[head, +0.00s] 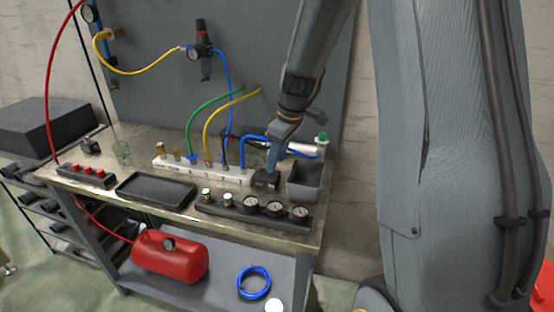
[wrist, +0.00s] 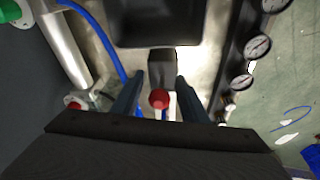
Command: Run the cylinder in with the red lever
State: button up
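The red lever's ball knob (wrist: 160,98) shows in the wrist view, in front of a dark valve block (wrist: 162,68). My gripper (wrist: 160,100) is open, with one finger on each side of the knob and a visible gap to both. In the head view my gripper (head: 274,160) points down just above the valve block (head: 264,181); the red knob is hidden there. The silver cylinder (wrist: 62,45) lies left in the wrist view, with a green part (wrist: 15,12) at one end. In the head view the cylinder (head: 298,147) lies behind my gripper. Its rod position is unclear.
A grey bin (head: 305,190) stands right of the valve block. A gauge row (head: 250,207) lies in front, and a white manifold (head: 203,169) with hoses is to the left. A blue hose (wrist: 105,40) runs close by my gripper. A black tray (head: 155,190) sits further left.

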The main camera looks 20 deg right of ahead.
jog(key=b+v, duration=0.1)
jog(key=v, duration=0.6)
jog(key=shift+r+b, duration=0.2)
jog(key=shift+b, duration=0.1)
jog(key=shift+s, duration=0.15)
